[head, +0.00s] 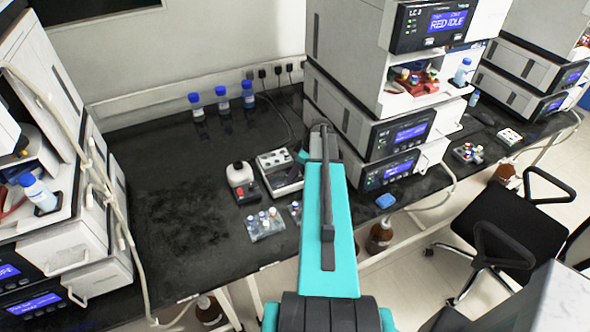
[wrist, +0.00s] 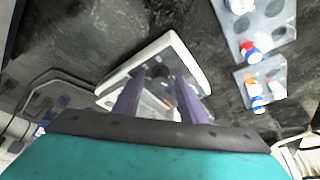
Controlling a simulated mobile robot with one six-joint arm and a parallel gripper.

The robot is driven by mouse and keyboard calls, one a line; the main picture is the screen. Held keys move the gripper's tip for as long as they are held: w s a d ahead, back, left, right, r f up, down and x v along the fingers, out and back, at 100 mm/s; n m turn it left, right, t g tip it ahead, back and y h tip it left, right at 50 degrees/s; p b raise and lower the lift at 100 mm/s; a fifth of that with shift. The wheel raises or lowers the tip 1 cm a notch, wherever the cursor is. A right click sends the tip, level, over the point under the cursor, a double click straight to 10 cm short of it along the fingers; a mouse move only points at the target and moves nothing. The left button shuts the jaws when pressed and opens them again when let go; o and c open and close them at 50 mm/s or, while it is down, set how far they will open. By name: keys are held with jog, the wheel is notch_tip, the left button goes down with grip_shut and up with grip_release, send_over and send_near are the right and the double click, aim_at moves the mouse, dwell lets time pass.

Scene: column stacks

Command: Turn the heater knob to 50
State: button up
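The heater appears to be the low grey-and-white block unit (head: 280,172) on the black bench in the head view, partly hidden by my arm. In the wrist view a white-edged unit (wrist: 189,51), likely the same heater, lies under my gripper (wrist: 158,84). A small dark round part, apparently its knob (wrist: 158,71), shows between the two purple-grey fingers. The fingers are apart with a gap between them. I cannot tell whether they touch the knob, and no dial number is readable. In the head view my arm hides the fingertips.
Vial racks (head: 264,226) lie in front. Blue-capped bottles (head: 222,99) stand behind. A tall instrument stack (head: 372,130) rises close on the right.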

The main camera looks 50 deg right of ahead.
grip_shut()
